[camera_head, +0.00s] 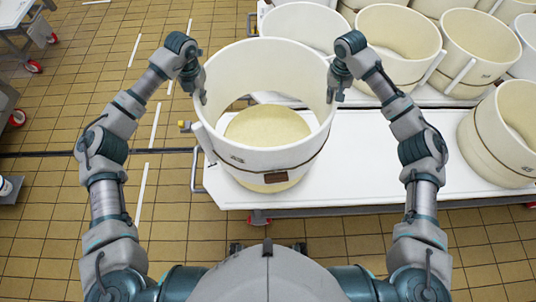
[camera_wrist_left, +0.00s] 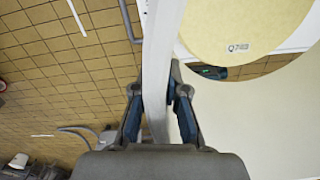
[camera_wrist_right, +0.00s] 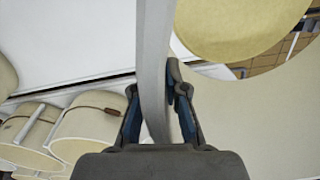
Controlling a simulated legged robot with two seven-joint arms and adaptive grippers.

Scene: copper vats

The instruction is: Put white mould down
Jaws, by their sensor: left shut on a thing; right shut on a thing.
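The white mould (camera_head: 268,72) is a large open ring in the middle of the head view, above the near left part of the white table. My left gripper (camera_head: 203,95) is shut on its left rim, and my right gripper (camera_head: 333,90) is shut on its right rim. In the left wrist view the mould's wall (camera_wrist_left: 163,60) runs between the fingers, and in the right wrist view the wall (camera_wrist_right: 153,70) does too. A pale yellow cheese disc (camera_head: 266,124) shows through the ring. I cannot tell exactly how far the mould is above the table.
The white table (camera_head: 370,160) has free room right of the mould. Another mould (camera_head: 500,140) stands at its right end. Several moulds (camera_head: 398,45) stand on a second table behind. A metal handle (camera_head: 196,172) sticks out at the table's left end. Tiled floor lies left.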

